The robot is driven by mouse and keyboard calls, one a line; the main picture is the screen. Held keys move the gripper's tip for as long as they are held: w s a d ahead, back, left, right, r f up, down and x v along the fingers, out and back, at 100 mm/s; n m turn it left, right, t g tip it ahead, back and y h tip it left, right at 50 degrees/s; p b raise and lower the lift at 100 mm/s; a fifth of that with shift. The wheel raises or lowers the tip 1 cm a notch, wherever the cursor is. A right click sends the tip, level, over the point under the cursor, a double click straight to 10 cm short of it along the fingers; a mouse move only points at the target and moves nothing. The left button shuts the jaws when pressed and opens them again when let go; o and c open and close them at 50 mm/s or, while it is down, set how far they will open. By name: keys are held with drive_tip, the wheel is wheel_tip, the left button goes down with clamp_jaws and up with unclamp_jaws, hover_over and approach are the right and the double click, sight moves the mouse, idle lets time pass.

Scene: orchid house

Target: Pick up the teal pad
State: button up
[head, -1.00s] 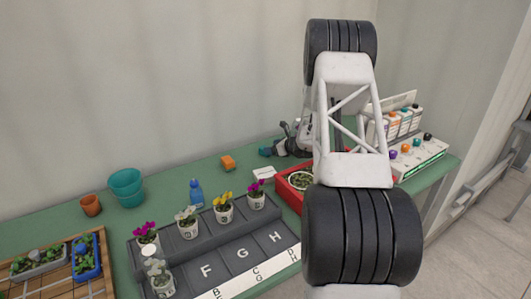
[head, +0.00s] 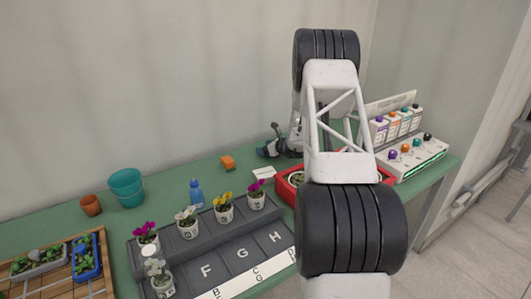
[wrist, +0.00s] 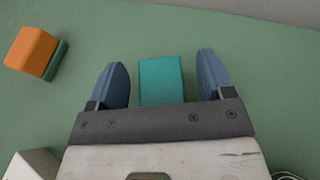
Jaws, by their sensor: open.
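The teal pad (wrist: 161,80) is a small flat-faced block on the green bench in the wrist view. My gripper (wrist: 163,66) is open, with one blue finger on each side of the pad and a visible gap to each. The pad's near end is hidden behind the gripper's dark front bar. I cannot tell how high the fingers are above the bench. In the head view my gripper (head: 268,148) is small at the back of the bench, and I cannot make out the pad there.
An orange block (wrist: 32,50) with a green underside lies left of the gripper; it also shows in the head view (head: 228,162). A white block (head: 263,174) is close by. A red tray (head: 287,190), bottle rack (head: 395,125) and potted flowers (head: 223,208) stand nearer or right.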

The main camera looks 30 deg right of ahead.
drive_tip(key=shift+c, duration=0.4)
drive_tip(key=c, duration=0.9)
drive_tip(key=shift+r, duration=0.2)
wheel_tip(320, 180, up, 10)
drive_tip(key=shift+f, duration=0.15)
idle(0.6)
